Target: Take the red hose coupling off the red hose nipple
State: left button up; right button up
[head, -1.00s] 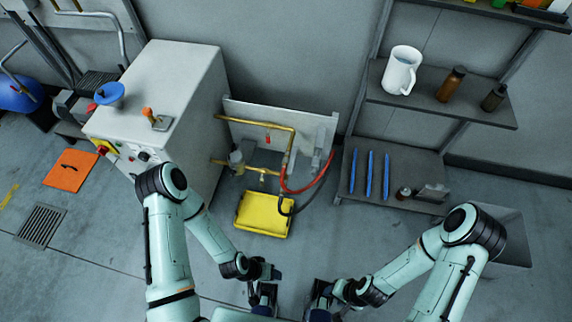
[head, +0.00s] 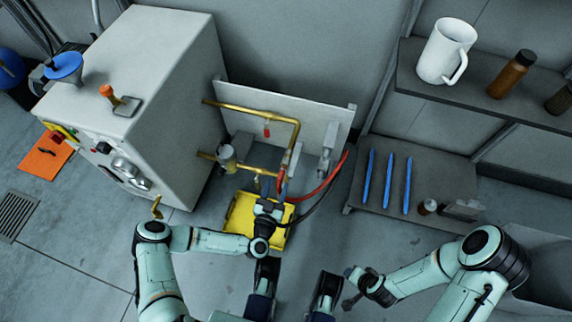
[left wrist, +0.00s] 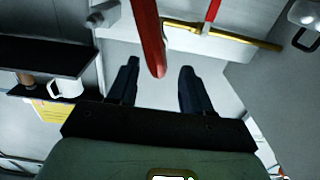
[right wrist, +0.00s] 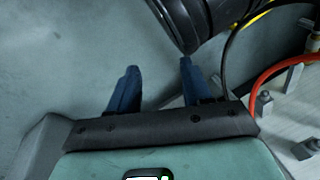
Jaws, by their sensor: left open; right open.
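The brass pipework (head: 255,112) on the grey panel has red fittings at its lower end, where the red hose (head: 325,185) starts. The red coupling (head: 281,180) seems to be there, small and partly hidden by my left gripper (head: 277,203), so I cannot tell it clearly from the nipple. My left gripper is open in front of the fittings. In the left wrist view a long red part (left wrist: 149,35) reaches down between its fingers, and they do not appear to touch it. My right gripper (head: 350,287) is open and empty, low at the right.
A yellow tray (head: 242,222) lies on the floor below the pipes. A dark hose (head: 318,203) hangs beside the red one. A grey cabinet (head: 160,75) stands left. A shelf (head: 375,205) with blue rods stands right. The floor between tray and shelf is mostly clear.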

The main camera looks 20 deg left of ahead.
aim_at(286, 161)
pick_arm(q)
jog(key=w+b, duration=0.3)
jog(key=w, duration=0.2)
jog(key=shift+w+d, duration=0.2)
jog(key=shift+w, duration=1.05)
jog(key=shift+w+b, duration=0.35)
jog(key=shift+w, duration=0.2)
jog(key=shift+w+r, duration=0.1)
pick_arm(e)
jog(key=s+d+f+g, duration=0.1)
jog(key=s+f+g, duration=0.1)
jog(key=s+f, duration=0.3)
jog(key=shift+s+f+m+g, duration=0.3)
jog(key=shift+s+g, duration=0.1)
jog(key=shift+s, duration=0.8)
pick_arm(q)
jog(key=shift+w+r, duration=0.1)
jog(key=shift+r, duration=0.05)
